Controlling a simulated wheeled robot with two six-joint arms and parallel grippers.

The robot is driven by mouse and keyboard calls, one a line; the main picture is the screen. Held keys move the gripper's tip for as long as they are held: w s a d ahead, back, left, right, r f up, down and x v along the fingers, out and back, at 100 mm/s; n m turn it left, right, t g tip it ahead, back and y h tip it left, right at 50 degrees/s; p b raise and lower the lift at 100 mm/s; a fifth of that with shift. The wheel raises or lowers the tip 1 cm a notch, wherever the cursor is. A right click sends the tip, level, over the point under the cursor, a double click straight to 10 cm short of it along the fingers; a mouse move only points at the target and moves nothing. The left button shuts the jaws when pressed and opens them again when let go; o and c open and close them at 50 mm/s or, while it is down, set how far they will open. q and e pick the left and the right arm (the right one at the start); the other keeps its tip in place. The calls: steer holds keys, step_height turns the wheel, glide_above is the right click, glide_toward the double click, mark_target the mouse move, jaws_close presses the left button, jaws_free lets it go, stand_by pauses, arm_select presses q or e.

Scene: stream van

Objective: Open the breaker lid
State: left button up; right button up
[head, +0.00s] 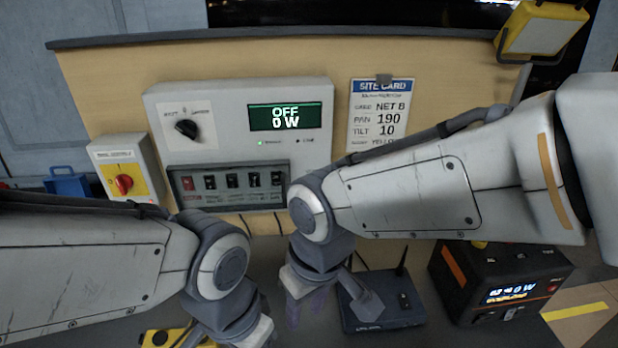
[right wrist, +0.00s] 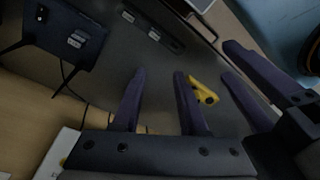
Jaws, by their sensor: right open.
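The breaker box (head: 238,120) is a grey panel on the tan board, with a lit display reading OFF, 0 W. Low on it is the breaker lid (head: 230,187), a dark see-through cover over a row of several black switches and one red one. It looks closed. My right gripper (head: 307,305) points down below and right of the lid, apart from it. In the right wrist view (right wrist: 156,80) its fingers are spread and empty. My left gripper's wrist is low in the head view; its purple fingers (right wrist: 229,60) show apart in the right wrist view.
A yellow switch box (head: 124,182) with a red knob stands left of the panel. A site card (head: 378,112) hangs right of it. A dark router (head: 385,308) and a black power unit (head: 470,270) stand at right. A yellow item (head: 160,338) lies near the front.

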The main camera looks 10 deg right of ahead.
steer(key=w+a+r+m+t+p, duration=0.2)
steer(key=w+r+p, duration=0.35)
steer(key=w, duration=0.75)
steer(key=m+t+p, duration=0.1)
steer(key=m+t, duration=0.1)
glide_toward(284, 188)
steer(key=x, duration=0.2)
steer(key=p+x, duration=0.2)
steer(key=x, duration=0.6)
steer(key=shift+f, duration=0.1)
arm_select(q)
step_height(284, 188, up, 11)
steer(key=shift+f, duration=0.2)
arm_select(e)
steer(key=shift+w+f, duration=0.2)
steer(key=shift+f, duration=0.35)
jaws_close()
steer(key=shift+a, duration=0.1)
